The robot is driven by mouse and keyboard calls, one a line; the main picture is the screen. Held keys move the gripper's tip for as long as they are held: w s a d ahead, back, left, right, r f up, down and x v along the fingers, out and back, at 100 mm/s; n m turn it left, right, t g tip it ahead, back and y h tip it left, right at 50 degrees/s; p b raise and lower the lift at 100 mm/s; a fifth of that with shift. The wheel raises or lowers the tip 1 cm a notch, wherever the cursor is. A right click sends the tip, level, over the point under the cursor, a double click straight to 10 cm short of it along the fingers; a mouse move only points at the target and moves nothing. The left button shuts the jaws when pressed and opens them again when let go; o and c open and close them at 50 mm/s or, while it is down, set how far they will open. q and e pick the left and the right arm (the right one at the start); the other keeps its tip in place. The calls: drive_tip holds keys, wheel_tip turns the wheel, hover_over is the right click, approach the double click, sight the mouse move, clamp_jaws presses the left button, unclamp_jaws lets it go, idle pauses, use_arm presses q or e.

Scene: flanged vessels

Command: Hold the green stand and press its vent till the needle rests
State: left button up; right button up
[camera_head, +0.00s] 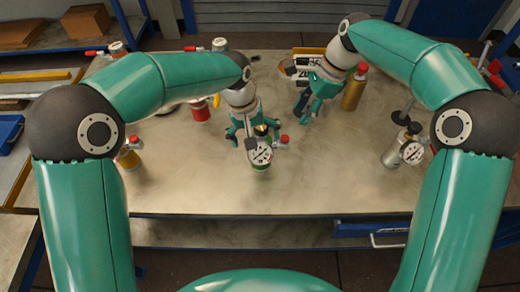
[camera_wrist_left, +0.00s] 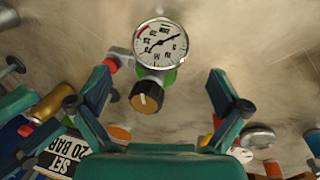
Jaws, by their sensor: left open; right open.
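The green stand (camera_head: 261,168) is upright near the table's front middle, with a round white dial gauge (camera_head: 261,153) and a red-tipped side fitting (camera_head: 284,140). In the left wrist view the gauge (camera_wrist_left: 161,43) has a dark needle slanting up right; a black knob with an orange pointer (camera_wrist_left: 147,96) sits below it. The red tip (camera_wrist_left: 112,65) is left of it; I cannot tell whether that is the vent. My left gripper (camera_head: 246,133) is open behind the stand, its fingers apart in the wrist view (camera_wrist_left: 160,100), nothing between the tips visibly gripped. My right gripper (camera_head: 309,108) is open and empty, back right.
A sign reading SET 20 BAR (camera_wrist_left: 65,155) stands by my right gripper, beside a gold vessel (camera_head: 353,93). A red vessel (camera_head: 200,111), a yellow vessel (camera_head: 128,158) and a grey vessel (camera_head: 394,157) stand around. The table front is clear.

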sight(259, 148)
use_arm(q)
drive_tip(key=f, duration=0.4)
drive_tip(key=d+f, duration=0.1)
drive_tip(key=f, duration=0.1)
drive_tip(key=shift+d+f, duration=0.1)
drive_tip(key=shift+f, duration=0.2)
drive_tip(key=shift+w, duration=0.1)
drive_tip(key=c, duration=1.8)
